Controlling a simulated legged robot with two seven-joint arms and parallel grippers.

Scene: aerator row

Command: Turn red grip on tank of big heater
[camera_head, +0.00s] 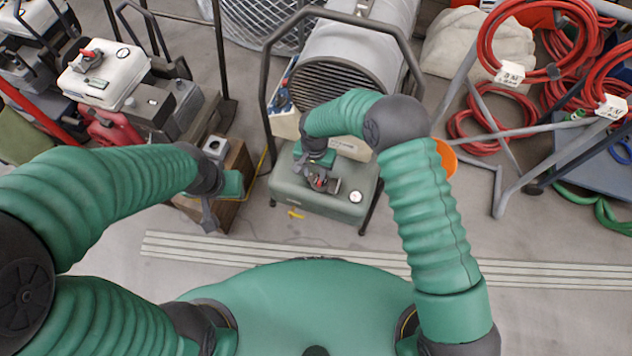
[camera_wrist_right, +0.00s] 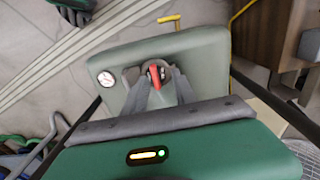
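The big heater (camera_head: 345,62) is a grey cylinder with a dark grille at the back centre. Its grey-green tank (camera_head: 345,205) is in front, low down, and also fills the middle of the right wrist view (camera_wrist_right: 205,55). The red grip (camera_wrist_right: 155,85) sits on the tank top beside a white gauge (camera_wrist_right: 106,79). My right gripper (camera_wrist_right: 157,80) is over the tank; its two grey fingers stand apart on either side of the red grip, with gaps visible. Contact cannot be told. My left gripper (camera_head: 208,215) hangs by a wooden block, its finger spacing unclear.
The wooden block (camera_head: 240,160) stands left of the tank. A white-topped generator (camera_head: 103,75) is at the upper left. Red hoses (camera_head: 490,45) on a grey metal frame (camera_head: 515,185) are at the right. A dark tube handle (camera_head: 265,90) arches over the heater. Floor before the tank is open.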

